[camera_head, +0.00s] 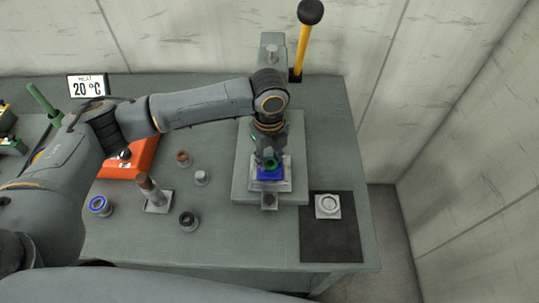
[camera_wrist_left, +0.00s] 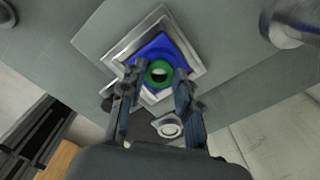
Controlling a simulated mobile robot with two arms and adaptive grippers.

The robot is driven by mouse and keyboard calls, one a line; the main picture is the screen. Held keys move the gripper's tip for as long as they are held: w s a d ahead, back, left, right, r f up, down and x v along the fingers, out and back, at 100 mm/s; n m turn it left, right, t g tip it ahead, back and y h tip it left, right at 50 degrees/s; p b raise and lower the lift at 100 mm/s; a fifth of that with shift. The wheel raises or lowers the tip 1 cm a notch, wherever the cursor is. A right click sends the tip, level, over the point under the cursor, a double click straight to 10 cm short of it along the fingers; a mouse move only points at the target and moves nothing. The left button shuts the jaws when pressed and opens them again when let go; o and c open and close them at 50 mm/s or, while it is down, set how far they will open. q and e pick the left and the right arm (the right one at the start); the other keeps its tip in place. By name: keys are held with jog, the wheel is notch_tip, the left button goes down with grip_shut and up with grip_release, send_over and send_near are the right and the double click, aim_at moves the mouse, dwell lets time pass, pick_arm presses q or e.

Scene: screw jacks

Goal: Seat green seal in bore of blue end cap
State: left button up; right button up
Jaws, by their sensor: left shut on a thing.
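The blue end cap (camera_head: 271,175) sits in a square metal fixture (camera_head: 285,185) on the grey press base. It also shows in the wrist view (camera_wrist_left: 157,46), tilted as a diamond. My left gripper (camera_head: 268,157) points down over the cap. Its fingers (camera_wrist_left: 160,76) are shut on the green seal (camera_wrist_left: 151,77), one finger on each side. In the head view the seal (camera_head: 269,165) shows as a small green patch at the fingertips. It lies over the middle of the cap; I cannot tell whether it is above the bore or inside it. My right gripper is not in view.
A press column with a yellow lever (camera_head: 302,50) stands behind the cap. A square metal part (camera_head: 328,206) lies on a black mat (camera_head: 330,245) to the right. Several small jack parts, a blue-ringed one (camera_head: 100,206) among them, and an orange tray (camera_head: 140,160) are at left.

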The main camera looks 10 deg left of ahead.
aim_at(269, 163)
pick_arm(q)
jog(key=shift+s+f, duration=0.4)
jog(key=shift+f, duration=0.2)
jog(key=shift+c, duration=0.5)
jog(key=o, duration=0.8)
jog(key=shift+f, duration=0.1)
jog(key=shift+o, duration=0.2)
jog(key=shift+w+f, duration=0.1)
jog(key=shift+w, duration=0.15)
jog(key=shift+r, duration=0.2)
jog(key=shift+r, duration=0.25)
notch_tip(269, 163, up, 13)
jog(key=b, duration=0.2)
jog(key=shift+b, duration=0.3)
jog(key=shift+f, duration=0.1)
